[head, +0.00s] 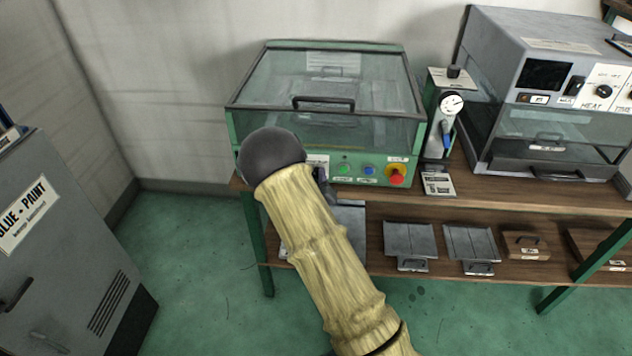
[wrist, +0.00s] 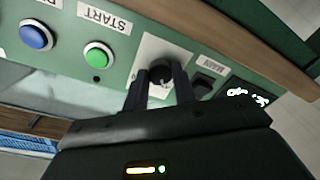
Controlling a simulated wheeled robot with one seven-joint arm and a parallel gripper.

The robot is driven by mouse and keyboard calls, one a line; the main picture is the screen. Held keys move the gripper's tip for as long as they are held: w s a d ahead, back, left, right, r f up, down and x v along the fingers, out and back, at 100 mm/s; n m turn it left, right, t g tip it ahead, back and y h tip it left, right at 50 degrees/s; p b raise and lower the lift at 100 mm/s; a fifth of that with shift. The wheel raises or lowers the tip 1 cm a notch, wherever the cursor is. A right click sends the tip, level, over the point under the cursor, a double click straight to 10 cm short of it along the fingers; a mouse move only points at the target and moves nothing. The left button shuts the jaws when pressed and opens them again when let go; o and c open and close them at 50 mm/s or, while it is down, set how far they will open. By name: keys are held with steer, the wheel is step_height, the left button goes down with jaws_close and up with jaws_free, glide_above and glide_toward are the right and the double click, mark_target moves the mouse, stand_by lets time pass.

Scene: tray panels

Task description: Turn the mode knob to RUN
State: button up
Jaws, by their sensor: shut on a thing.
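The mode knob (wrist: 160,71) is a small black knob on a white plate on the green machine's front panel. In the wrist view, which shows the panel upside down, my gripper (wrist: 158,84) has one finger on each side of the knob and is shut on it. The knob's pointer and the plate's position marks are too small or covered to read. In the head view my arm hides the knob and most of my gripper; only a dark bit of it shows beside the panel.
The green START button (wrist: 98,54), blue button (wrist: 36,36) and black MAIN switch (wrist: 203,85) sit near the knob. A red stop button (head: 396,176) is at the panel's right end. A gauge unit (head: 447,112) and grey oven (head: 545,85) stand further right on the bench.

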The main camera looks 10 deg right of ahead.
steer(key=m+b, duration=1.1)
steer(key=m+h+b, duration=0.1)
steer(key=m+b, duration=0.5)
steer(key=shift+a+f, duration=0.1)
steer(key=shift+f, duration=0.15)
steer(key=o, duration=1)
steer(key=shift+r, duration=0.15)
steer(key=shift+s, duration=0.1)
